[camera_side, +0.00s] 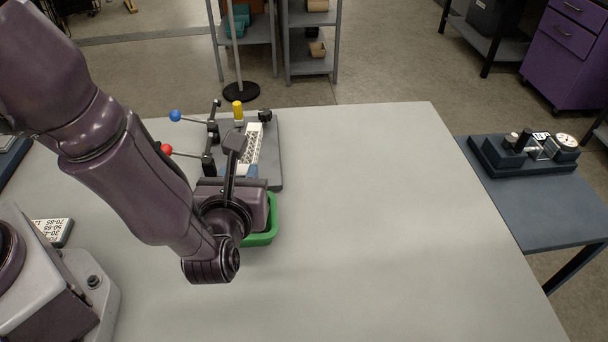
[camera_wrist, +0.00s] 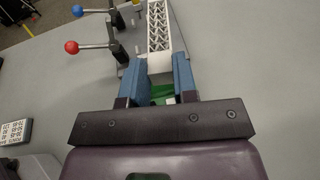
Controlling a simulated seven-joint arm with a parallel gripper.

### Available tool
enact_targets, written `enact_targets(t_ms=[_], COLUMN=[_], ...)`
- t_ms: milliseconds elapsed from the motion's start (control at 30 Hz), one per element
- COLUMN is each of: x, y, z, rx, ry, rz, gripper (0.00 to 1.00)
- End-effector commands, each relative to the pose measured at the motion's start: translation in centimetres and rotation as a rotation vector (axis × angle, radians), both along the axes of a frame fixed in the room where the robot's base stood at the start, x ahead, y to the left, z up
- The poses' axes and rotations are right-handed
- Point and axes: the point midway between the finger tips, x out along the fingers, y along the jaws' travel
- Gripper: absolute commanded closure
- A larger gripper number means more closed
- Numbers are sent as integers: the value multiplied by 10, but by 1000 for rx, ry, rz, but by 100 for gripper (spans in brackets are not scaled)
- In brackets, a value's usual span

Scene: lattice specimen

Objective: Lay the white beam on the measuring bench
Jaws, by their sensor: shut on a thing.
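The white beam (camera_side: 253,146) has a lattice of triangles along its length and a plain near end. It also shows in the wrist view (camera_wrist: 159,30). My gripper (camera_wrist: 159,80) has its blue fingers shut on the plain near end of the beam. In the side view my gripper (camera_side: 250,172) is mostly hidden by the wrist. The beam is over or on a grey fixture plate (camera_side: 271,165); I cannot tell whether it touches. A dark bench-like block with a round dial (camera_side: 490,158), perhaps the measuring bench, stands on a separate side table at the right.
Two lever clamps with a red knob (camera_side: 166,149) and a blue knob (camera_side: 175,115) stand left of the beam. A green tray (camera_side: 270,232) lies below my wrist. The table's right half is clear.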

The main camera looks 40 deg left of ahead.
Motion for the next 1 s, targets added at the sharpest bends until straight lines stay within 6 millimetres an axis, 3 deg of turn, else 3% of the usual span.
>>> enact_targets(t_ms=[167, 267, 633, 800, 1000], x=[-4, 4, 84, 108, 121], y=[13, 12, -16, -25, -31], z=[12, 10, -30, -63, -79], rx=[12, 26, 28, 29, 28], ry=[-16, -25, -26, -25, -26], rz=[132, 147, 145, 144, 142], gripper=[96, 96, 96, 96, 96])
